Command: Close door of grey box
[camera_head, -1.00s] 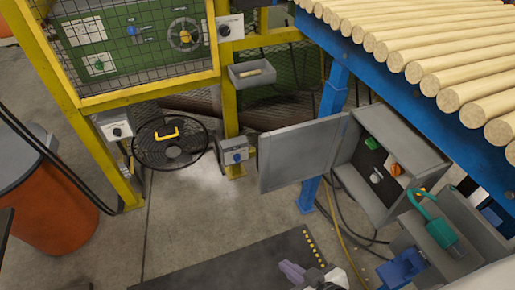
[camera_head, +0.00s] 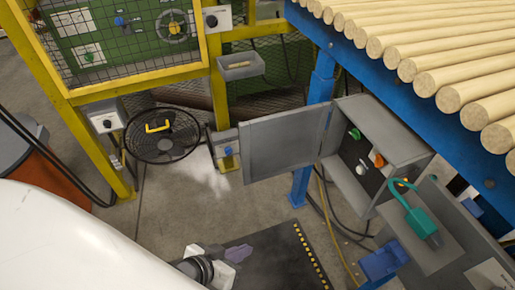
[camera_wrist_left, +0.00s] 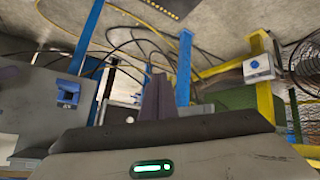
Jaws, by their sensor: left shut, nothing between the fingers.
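The grey box (camera_head: 411,151) is mounted beside the blue post, right of centre in the head view. Its door (camera_head: 284,140) stands wide open, swung out to the left, so the inside shows green, white and orange parts on a dark panel. My left gripper (camera_head: 238,253) is at the bottom centre, below the door and apart from it in the picture. Its fingers are together and empty. The shut fingers (camera_wrist_left: 157,97) also show in the left wrist view, where I cannot make out the door. My right gripper is not in view.
A grey bench with a teal padlock-like tool (camera_head: 421,221) and a blue holder (camera_head: 384,261) stands below the box. A blue post (camera_head: 320,90) and hanging cables are behind the door. A black fan (camera_head: 165,136) stands left. Open floor lies between the fan and dark mat.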

